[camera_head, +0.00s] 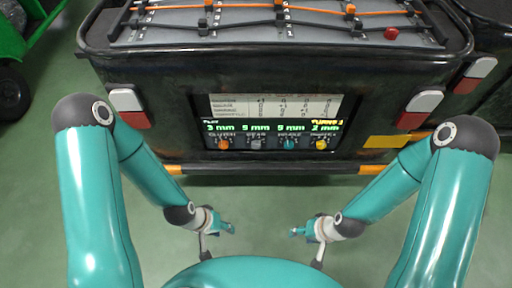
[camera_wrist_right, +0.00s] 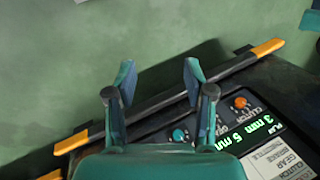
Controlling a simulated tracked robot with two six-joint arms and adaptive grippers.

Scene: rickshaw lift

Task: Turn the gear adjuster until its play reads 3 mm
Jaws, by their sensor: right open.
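My left gripper (camera_head: 216,240) is open and empty, below and left of the panel. My right gripper (camera_head: 308,247) is open and empty below it; its spread fingers (camera_wrist_right: 158,80) cover part of the knob row in the wrist view.
A chart (camera_head: 275,106) is above the readings. A black bar with orange ends (camera_head: 270,169) runs along the box's lower front. Cables and a red button (camera_head: 391,33) are on top. A green cart (camera_head: 25,40) stands at left. The green floor before the box is clear.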

